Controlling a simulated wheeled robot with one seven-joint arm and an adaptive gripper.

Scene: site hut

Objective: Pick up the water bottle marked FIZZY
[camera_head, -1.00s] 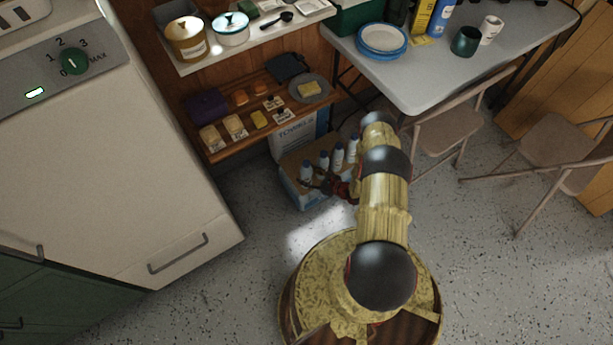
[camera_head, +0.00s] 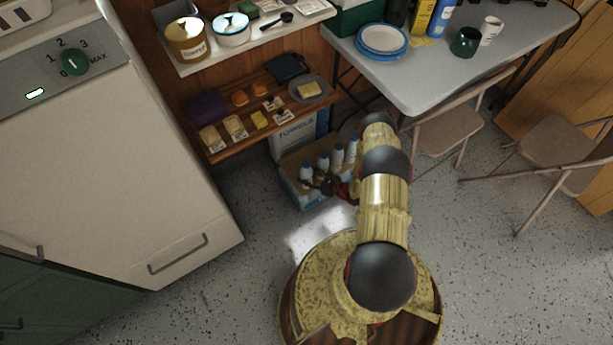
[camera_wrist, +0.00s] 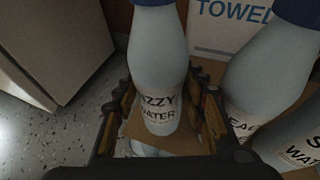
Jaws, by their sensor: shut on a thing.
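The bottle marked FIZZY WATER (camera_wrist: 158,60) is pale with a blue cap and stands between the fingers in the wrist view; the first letter of its label is partly hidden. My gripper (camera_wrist: 163,112) is shut on this bottle, a finger on each side. In the head view my gripper (camera_head: 335,187) is at the crate (camera_head: 312,197), small and partly hidden by my arm. A bottle at the crate's left (camera_head: 306,172) shows beside it, but its label is too small to read there.
Close on the right stand a second bottle (camera_wrist: 262,75), its label partly hidden, and another water bottle (camera_wrist: 300,135). A towel box (camera_wrist: 232,28) is behind. The wooden shelf (camera_head: 222,150) hangs close above the crate's left. A folding chair (camera_head: 447,130) and the table (camera_head: 400,88) stand to the right.

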